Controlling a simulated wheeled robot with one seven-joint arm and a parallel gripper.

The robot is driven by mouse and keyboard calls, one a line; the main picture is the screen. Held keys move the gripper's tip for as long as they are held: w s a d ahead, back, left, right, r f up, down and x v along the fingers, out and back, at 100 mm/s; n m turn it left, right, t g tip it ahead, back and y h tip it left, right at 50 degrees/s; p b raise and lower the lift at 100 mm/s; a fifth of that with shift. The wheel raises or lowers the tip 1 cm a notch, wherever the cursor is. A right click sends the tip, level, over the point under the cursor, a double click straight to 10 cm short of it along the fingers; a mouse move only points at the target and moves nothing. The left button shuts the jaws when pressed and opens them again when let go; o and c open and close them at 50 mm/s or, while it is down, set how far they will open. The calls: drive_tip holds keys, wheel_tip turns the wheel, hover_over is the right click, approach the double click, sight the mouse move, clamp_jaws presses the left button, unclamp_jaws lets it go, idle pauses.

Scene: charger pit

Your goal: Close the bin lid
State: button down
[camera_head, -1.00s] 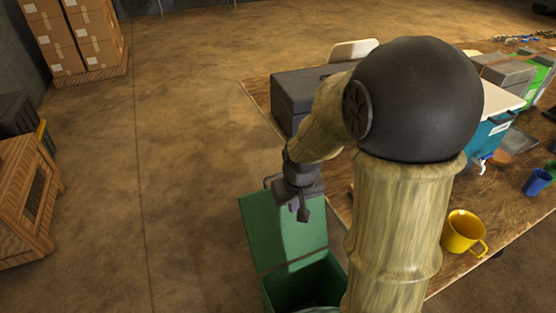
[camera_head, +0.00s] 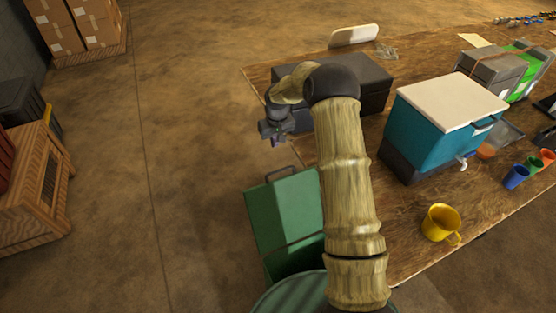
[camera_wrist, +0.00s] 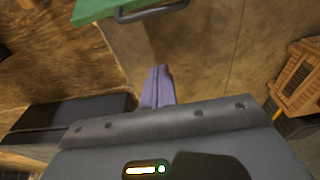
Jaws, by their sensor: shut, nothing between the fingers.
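The green bin (camera_head: 292,262) stands on the floor in front of the table's left end. Its green lid (camera_head: 284,212) is raised open, tilted back, with a dark handle (camera_head: 281,173) on its far edge. My gripper (camera_head: 279,141) is shut and empty, above and beyond the lid handle, apart from it. In the wrist view the closed fingers (camera_wrist: 158,88) point toward bare floor, and the lid's edge with its handle (camera_wrist: 151,11) shows at the top. My arm hides the right part of the bin and lid.
The wooden table (camera_head: 413,205) holds a dark toolbox (camera_head: 362,88), a teal cooler (camera_head: 428,137), a yellow mug (camera_head: 440,222) and coloured cups. A wooden crate (camera_head: 36,190) stands at left. The floor between crate and bin is clear.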

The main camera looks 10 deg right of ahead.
drive_tip(key=shift+f, duration=0.15)
wheel_tip(320, 180, down, 9)
drive_tip(key=s+p, duration=0.2)
drive_tip(key=p, duration=0.4)
drive_tip(key=shift+s+d, duration=0.25)
drive_tip(key=shift+s, duration=0.05)
drive_tip(key=shift+w, duration=0.1)
idle(0.4)
